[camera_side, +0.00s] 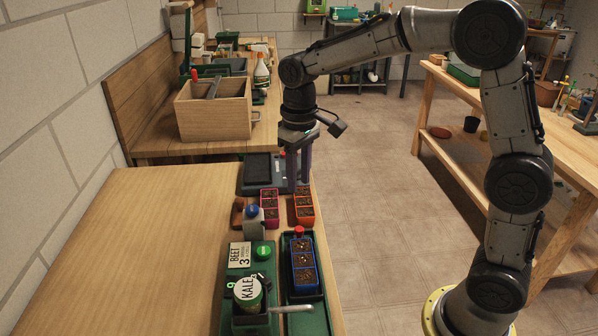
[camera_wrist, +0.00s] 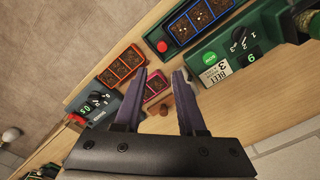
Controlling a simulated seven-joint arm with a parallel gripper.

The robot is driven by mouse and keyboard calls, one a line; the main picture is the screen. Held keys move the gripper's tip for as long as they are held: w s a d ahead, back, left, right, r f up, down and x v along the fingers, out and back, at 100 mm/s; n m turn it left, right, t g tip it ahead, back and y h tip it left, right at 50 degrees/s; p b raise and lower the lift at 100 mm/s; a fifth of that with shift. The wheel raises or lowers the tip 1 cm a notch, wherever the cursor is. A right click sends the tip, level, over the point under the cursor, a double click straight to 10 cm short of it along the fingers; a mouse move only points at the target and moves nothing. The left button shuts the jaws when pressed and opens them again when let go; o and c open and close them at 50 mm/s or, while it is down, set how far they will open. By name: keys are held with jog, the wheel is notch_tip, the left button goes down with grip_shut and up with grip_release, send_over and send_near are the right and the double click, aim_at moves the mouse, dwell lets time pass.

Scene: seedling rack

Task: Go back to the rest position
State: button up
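My gripper (camera_side: 297,188) hangs pointing down above the far end of the near wooden bench, over the area of the dark device and the small trays. In the wrist view its two purple-grey fingers (camera_wrist: 160,74) stand apart with nothing held between them. A pink seedling tray (camera_side: 269,208) and an orange seedling tray (camera_side: 303,209) stand side by side on the bench below. A blue seedling tray (camera_side: 304,263) sits in a dark green holder (camera_side: 317,312) nearer the camera, a red knob at its far end. All three show dark soil-filled cells.
A dark device (camera_side: 252,178) lies by my gripper. A blue-capped bottle (camera_side: 253,222), a BEET card (camera_side: 240,254), a green button (camera_side: 264,251) and a KALE jar (camera_side: 248,291) stand nearby. A wooden crate (camera_side: 213,112) is behind. The bench's left part is clear.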

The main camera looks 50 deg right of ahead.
jog(key=shift+r, duration=0.5)
jog(key=s+d+r+t, duration=0.2)
jog(key=s+r+t, duration=0.1)
jog(key=s+r, duration=0.75)
jog(key=s+f+t, duration=0.2)
jog(key=s+f, duration=0.5)
jog(key=s, duration=0.6)
jog(key=shift+s+f, duration=0.15)
